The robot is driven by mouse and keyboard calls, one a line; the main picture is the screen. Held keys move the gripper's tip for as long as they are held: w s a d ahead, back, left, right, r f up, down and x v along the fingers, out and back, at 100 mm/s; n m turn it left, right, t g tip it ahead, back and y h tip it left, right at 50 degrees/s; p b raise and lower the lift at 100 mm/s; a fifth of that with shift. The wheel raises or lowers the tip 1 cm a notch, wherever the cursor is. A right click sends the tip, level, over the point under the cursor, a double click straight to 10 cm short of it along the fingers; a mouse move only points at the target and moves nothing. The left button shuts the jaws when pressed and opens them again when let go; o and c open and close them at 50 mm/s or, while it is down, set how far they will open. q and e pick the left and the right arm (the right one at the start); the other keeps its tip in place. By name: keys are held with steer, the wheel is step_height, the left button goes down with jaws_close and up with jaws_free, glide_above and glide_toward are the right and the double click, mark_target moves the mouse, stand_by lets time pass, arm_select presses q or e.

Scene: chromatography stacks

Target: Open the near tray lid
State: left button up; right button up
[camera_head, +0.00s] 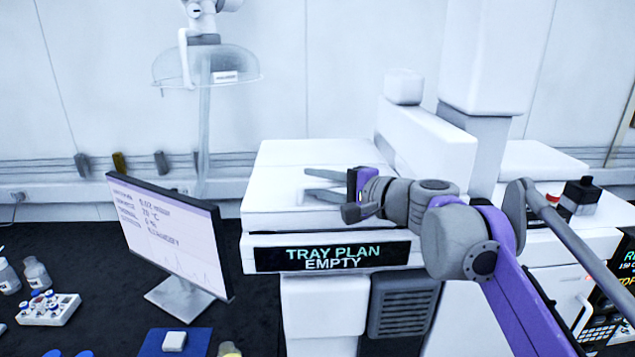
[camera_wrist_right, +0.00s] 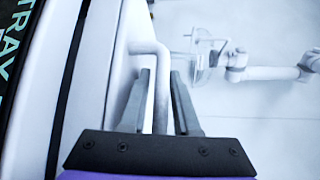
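The near tray lid is a flat white cover (camera_head: 270,218) on the white instrument, above the black "TRAY PLAN EMPTY" sign (camera_head: 332,257) in the head view. It looks closed. My right gripper (camera_head: 308,184) is over this lid, its two grey fingers pointing left and apart. In the right wrist view my right gripper (camera_wrist_right: 160,75) has a white bent bar handle (camera_wrist_right: 160,85) running between its open fingers. I cannot tell whether either finger touches the bar. The handle is not clear in the head view. My left gripper is not in view.
A monitor (camera_head: 170,240) stands left of the instrument on the dark bench. Vials in a white rack (camera_head: 48,309) and a blue mat (camera_head: 195,342) lie at the lower left. A clear hood (camera_head: 207,68) hangs behind. A white column (camera_head: 487,60) rises at the right.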

jaws_close()
stand_by(1.3)
